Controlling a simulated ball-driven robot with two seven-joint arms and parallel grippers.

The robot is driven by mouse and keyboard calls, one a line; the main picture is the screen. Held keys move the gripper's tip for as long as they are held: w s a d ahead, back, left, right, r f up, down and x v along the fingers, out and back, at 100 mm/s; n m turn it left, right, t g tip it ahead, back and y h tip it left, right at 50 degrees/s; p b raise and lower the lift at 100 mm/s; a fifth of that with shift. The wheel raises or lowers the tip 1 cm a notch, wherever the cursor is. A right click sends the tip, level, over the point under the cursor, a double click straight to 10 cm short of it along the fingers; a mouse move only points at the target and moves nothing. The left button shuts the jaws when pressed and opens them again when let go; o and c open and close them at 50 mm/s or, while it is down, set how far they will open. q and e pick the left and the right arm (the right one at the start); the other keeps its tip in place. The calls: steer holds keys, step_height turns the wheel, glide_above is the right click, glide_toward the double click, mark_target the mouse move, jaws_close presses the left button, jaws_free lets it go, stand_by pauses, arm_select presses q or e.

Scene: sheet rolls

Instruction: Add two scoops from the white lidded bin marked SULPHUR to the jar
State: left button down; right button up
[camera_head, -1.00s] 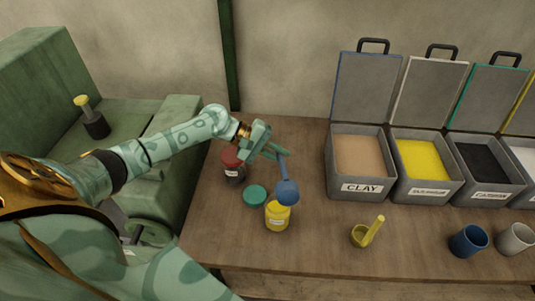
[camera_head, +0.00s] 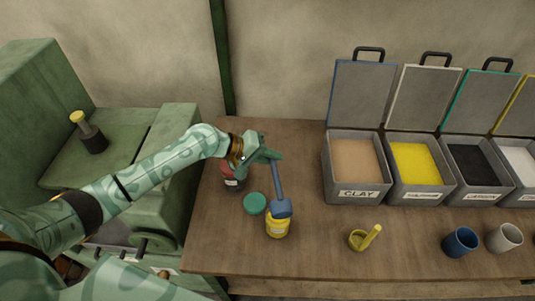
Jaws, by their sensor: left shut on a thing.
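My left gripper (camera_head: 264,157) is shut on the handle of a blue scoop (camera_head: 278,182). The scoop hangs down, its bowl (camera_head: 282,208) right over the mouth of a small labelled jar (camera_head: 277,229) that looks yellow. The bowl hides the mouth; I cannot tell whether the scoop holds powder. A round green lid (camera_head: 254,204) lies on the table beside the jar. The white-lidded bin (camera_head: 421,190) stands open at the right, holding yellow powder (camera_head: 415,163); its label is too blurred to read surely. My right gripper is not in view.
A clay bin (camera_head: 358,194), a bin of black powder (camera_head: 468,162) and one of white powder (camera_head: 520,162) stand open in the row.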

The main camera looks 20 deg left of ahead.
arm_select(q)
steer(key=shift+m+t+y, duration=0.3)
steer(key=shift+m+t, duration=0.5)
steer(key=shift+t, duration=0.1)
steer(key=r, duration=0.1)
steer(key=s+r+p, duration=0.1)
steer(key=s+d+r+p, duration=0.1)
steer(key=r, duration=0.1)
steer(key=s+r+t, duration=0.1)
steer(key=s+d+m+b, duration=0.1)
steer(key=s+d+r+m+t, duration=0.1)
steer(key=shift+s+r+t+y, duration=0.3)
steer(key=shift+s+y, duration=0.05)
steer(key=shift+y, duration=0.05)
steer(key=s+d+r+m+t, duration=0.1)
steer(key=s+r+m+t+p, duration=0.1)
steer(key=s, duration=0.1)
steer(key=shift+d, duration=0.35)
steer(key=s+d+r+m+t+b, duration=0.2)
steer(key=s+d+m+t+b, duration=0.1)
steer(key=s, duration=0.3)
steer(key=shift+m+t+b, duration=0.3)
steer(key=shift+m+b, duration=0.55)
steer(key=shift+m, duration=0.05)
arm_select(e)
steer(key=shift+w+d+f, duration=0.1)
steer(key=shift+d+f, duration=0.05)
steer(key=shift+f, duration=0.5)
arm_select(q)
steer(key=shift+w, duration=0.1)
